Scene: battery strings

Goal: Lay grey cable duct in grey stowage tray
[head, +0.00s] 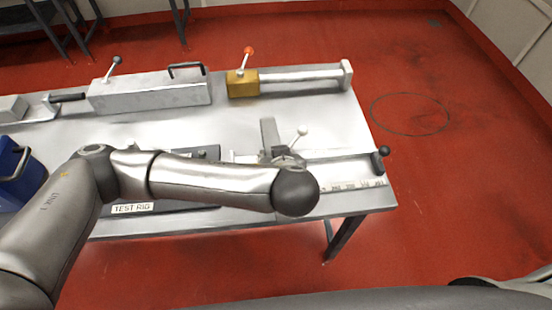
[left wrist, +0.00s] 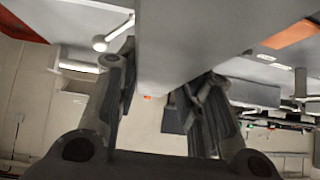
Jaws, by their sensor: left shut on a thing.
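The grey cable duct (left wrist: 180,45) fills the upper middle of the left wrist view as a long, plain grey piece. My left gripper (left wrist: 163,98) is shut on it, with one dark finger on each side. In the head view a grey bar (head: 269,132), which looks like the duct, stands up past my left forearm over the table. The forearm hides most of the gripper there. I cannot pick out the grey stowage tray for sure in either view. My right gripper is out of view.
The metal table (head: 165,133) carries a grey box (head: 150,92) with a handle and lever, a yellow block (head: 242,84) with a red-knobbed lever, and a black-knobbed fixture (head: 380,158). A blue bin (head: 18,172) is at left. Red floor is clear at right.

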